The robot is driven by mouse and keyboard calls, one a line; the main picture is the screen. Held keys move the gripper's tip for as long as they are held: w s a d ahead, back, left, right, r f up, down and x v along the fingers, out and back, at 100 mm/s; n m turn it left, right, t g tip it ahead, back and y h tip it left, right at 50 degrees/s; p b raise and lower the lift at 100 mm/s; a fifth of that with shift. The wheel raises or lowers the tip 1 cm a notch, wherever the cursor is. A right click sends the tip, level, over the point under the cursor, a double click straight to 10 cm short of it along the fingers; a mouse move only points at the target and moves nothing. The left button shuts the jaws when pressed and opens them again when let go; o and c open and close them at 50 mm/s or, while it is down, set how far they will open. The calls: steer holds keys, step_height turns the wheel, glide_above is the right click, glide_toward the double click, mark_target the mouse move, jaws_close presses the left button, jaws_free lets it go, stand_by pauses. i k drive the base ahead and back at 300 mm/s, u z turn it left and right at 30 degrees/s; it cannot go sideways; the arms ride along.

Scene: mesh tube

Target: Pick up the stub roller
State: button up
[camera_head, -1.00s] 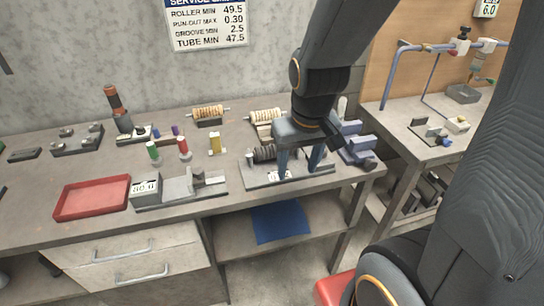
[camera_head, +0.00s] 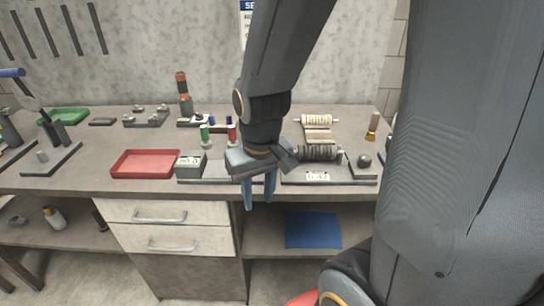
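Two rollers stand near the right of the bench: a dark ribbed roller (camera_head: 318,153) on a fixture with a numbered display, and a cream roller (camera_head: 320,120) behind it. I cannot tell which, if either, is the stub roller. My gripper (camera_head: 260,204) points down at the bench's front edge, left of the dark roller and apart from it. Its two blue-grey fingers are separated, with nothing visible between them. The gripper body hides part of the fixture behind it.
Green (camera_head: 204,134) and red (camera_head: 231,134) cylinders stand behind. A brass piece (camera_head: 372,126) stands far right. Drawers (camera_head: 160,227) and a shelf with a blue sheet (camera_head: 313,230) are below.

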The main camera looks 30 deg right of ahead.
mark_target(318, 152)
steer(key=u, duration=1.85)
steer(key=k, duration=1.3)
steer(key=z, duration=2)
steer(key=i, duration=0.5)
